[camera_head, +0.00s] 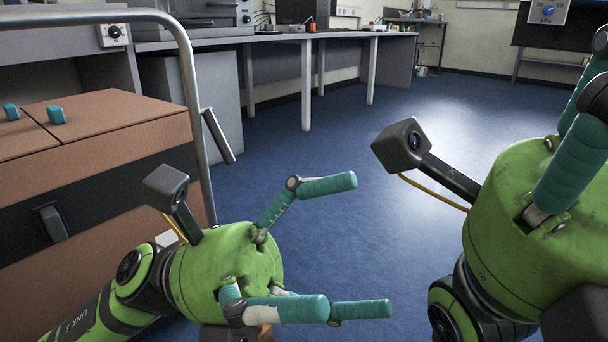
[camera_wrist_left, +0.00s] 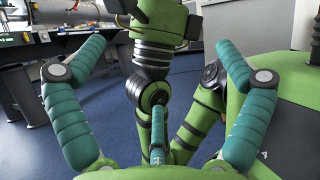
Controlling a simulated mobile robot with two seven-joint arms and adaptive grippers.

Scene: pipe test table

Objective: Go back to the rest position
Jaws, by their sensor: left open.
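My left gripper (camera_head: 362,246) is at the lower middle of the head view, a green hand with teal fingers spread apart. It is open, with nothing between the fingers, above the blue floor. In the left wrist view the left gripper (camera_wrist_left: 160,48) also shows its fingers wide apart and empty, with my right arm beyond them. My right gripper (camera_head: 590,110) is at the right edge of the head view. Its teal fingers point up and are partly cut off by the frame, so its opening is unclear. Neither gripper visibly touches anything outside my body.
A brown box-like cabinet (camera_head: 95,115) with teal knobs stands at the left, beside a curved grey metal rail (camera_head: 193,95). A long grey workbench (camera_head: 270,38) with equipment runs along the back. The blue floor (camera_head: 330,145) in the middle is clear.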

